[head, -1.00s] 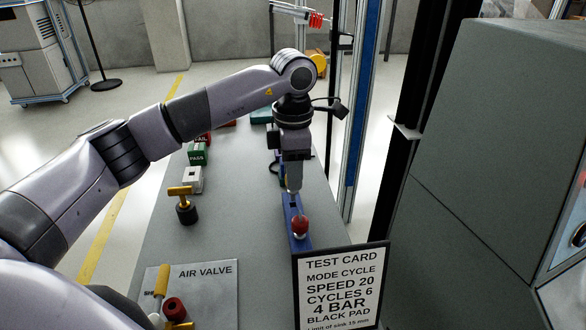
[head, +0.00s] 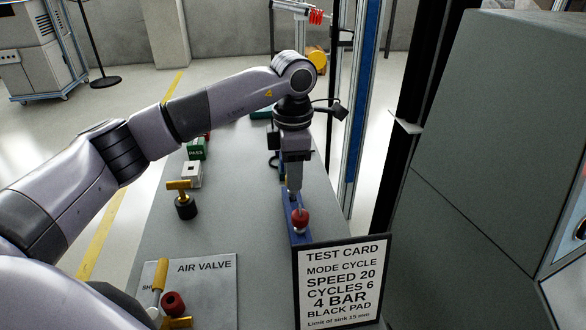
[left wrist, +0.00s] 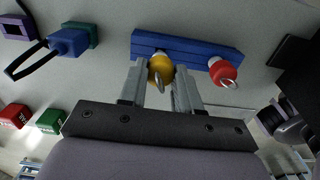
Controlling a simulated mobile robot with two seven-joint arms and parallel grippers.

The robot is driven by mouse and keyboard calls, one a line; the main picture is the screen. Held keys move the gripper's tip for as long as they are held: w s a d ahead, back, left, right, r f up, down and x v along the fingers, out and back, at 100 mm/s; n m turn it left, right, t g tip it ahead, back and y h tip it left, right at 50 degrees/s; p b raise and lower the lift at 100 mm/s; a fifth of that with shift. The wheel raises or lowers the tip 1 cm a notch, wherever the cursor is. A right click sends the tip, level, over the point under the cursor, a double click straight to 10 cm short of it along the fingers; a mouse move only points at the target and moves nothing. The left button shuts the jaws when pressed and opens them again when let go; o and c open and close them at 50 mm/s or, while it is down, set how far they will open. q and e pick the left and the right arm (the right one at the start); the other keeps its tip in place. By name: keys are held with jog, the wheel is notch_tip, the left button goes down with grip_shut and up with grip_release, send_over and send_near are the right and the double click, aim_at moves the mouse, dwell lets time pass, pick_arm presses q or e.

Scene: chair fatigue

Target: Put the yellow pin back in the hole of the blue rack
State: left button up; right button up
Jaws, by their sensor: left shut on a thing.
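The blue rack (head: 300,238) lies on the grey bench behind the test card. A red-headed pin (head: 300,219) stands in its near end; this pin also shows in the left wrist view (left wrist: 222,71). My left gripper (head: 295,192) points down over the rack, behind the red pin. In the left wrist view my left gripper (left wrist: 162,90) is shut on the yellow pin (left wrist: 160,68), which is at the blue rack (left wrist: 205,52). The pin's lower end is hidden, so I cannot tell whether it is in the hole. My right gripper is not in view.
A black-framed test card (head: 341,285) stands close in front of the rack. A brass-handled black part (head: 186,205) and green PASS block (head: 197,149) are to the left. The air valve plate (head: 205,280) is near left. Bare bench lies between them and the rack.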

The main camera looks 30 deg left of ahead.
pick_arm(q)
jog(key=shift+f+b, duration=0.5)
jog(key=shift+f, duration=0.4)
jog(key=o, duration=1)
jog(key=shift+o, duration=0.2)
jog(key=shift+r, duration=3.55)
